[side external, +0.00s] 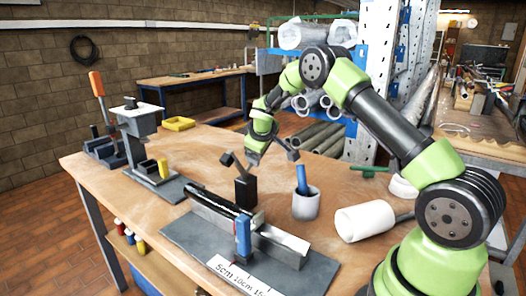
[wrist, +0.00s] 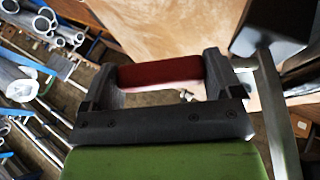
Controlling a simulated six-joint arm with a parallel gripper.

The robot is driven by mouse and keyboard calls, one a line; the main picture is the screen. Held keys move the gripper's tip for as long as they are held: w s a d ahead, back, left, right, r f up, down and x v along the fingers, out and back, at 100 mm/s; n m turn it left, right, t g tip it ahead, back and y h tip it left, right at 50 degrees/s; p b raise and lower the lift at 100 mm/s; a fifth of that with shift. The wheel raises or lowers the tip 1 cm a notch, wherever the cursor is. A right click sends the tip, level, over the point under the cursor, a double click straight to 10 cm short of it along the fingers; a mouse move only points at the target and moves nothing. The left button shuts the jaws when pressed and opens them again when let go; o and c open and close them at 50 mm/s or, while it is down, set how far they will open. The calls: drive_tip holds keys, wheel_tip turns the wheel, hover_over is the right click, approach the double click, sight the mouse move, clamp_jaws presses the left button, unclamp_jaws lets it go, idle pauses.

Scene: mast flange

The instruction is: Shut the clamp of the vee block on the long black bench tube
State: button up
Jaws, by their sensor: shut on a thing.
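The long black bench tube (side external: 212,198) lies in the groove of the grey vee block (side external: 287,249) in the side view. The clamp's black post (side external: 246,191) stands behind the block. Two arms with dark ends rise apart above the post; which belong to the clamp or to my gripper is unclear. My gripper (side external: 257,150) is above the post. In the wrist view my gripper (wrist: 160,85) is shut on a red handle (wrist: 160,72), lying across between its fingers. This handle is hidden in the side view. A metal bar (wrist: 276,110) runs close by at right.
A blue upright piece (side external: 243,237) stands at the block's front. A stand (side external: 138,128) and a yellow tray (side external: 178,123) are at left. The front-left wood is bare.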

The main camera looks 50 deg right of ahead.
sight(244, 169)
drive_tip(key=a+r+h, duration=0.1)
drive_tip(key=h, duration=0.1)
drive_tip(key=shift+a+r+n+h, duration=0.3)
drive_tip(key=shift+a+n, duration=0.05)
drive_tip(key=shift+n, duration=0.05)
drive_tip(key=a+h, duration=0.1)
drive_tip(key=h, duration=0.1)
drive_tip(key=a+r+n+t+h, duration=0.1)
drive_tip(key=a+h, duration=0.1)
drive_tip(key=a+r+h, duration=0.1)
drive_tip(key=h, duration=0.1)
drive_tip(key=shift+a+n+t, duration=0.3)
drive_tip(key=shift+a+n, duration=0.05)
drive_tip(key=shift+n, duration=0.05)
drive_tip(key=shift+s+a+n+t+h, duration=0.1)
drive_tip(key=shift+a+n+t+h, duration=0.2)
drive_tip(key=shift+a+h, duration=0.55)
drive_tip(key=shift+d, duration=0.15)
drive_tip(key=o, duration=1.1)
